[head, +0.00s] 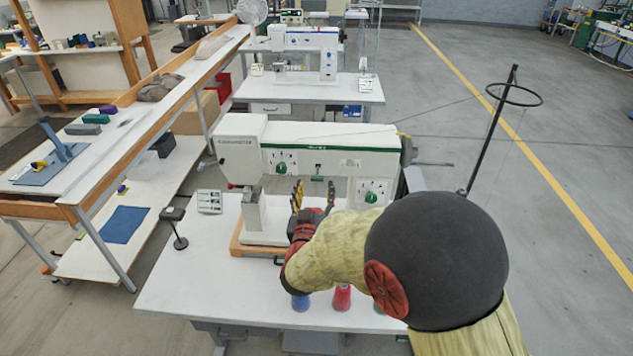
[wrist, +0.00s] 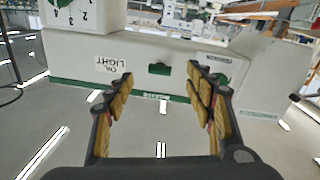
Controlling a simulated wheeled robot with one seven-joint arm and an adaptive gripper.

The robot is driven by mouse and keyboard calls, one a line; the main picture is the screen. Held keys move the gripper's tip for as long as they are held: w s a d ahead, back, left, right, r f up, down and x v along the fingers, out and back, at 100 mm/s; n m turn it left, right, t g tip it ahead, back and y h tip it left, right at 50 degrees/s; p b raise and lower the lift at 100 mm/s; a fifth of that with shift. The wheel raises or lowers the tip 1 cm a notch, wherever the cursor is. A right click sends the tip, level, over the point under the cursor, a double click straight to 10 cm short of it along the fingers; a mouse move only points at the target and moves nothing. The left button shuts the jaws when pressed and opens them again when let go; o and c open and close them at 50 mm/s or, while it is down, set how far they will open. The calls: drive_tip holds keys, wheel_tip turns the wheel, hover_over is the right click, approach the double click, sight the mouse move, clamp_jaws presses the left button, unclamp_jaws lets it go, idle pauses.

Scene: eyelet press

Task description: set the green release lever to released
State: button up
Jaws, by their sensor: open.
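The green release lever (head: 317,178) is a small green tab on the front of the white machine's arm, between two green dials. It also shows in the wrist view as a small dark green block (wrist: 159,69), centred between the finger tips and beyond them. My gripper (head: 315,194) is open and empty in front of the machine, just below the lever in the head view. In the wrist view my gripper (wrist: 160,77) has its padded fingers wide apart. They appear clear of the lever. I cannot tell the lever's setting.
The left dial (head: 282,168) and right dial (head: 371,197) flank the lever. Thread cones, one blue (head: 300,302) and one red (head: 342,297), stand on the white table (head: 180,290) near my arm. A thread stand (head: 492,130) rises at the right.

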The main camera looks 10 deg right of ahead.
sight(317, 180)
drive_tip(key=shift+x, duration=2.3)
drive_tip(key=c, duration=1.1)
drive_tip(key=shift+c, duration=0.3)
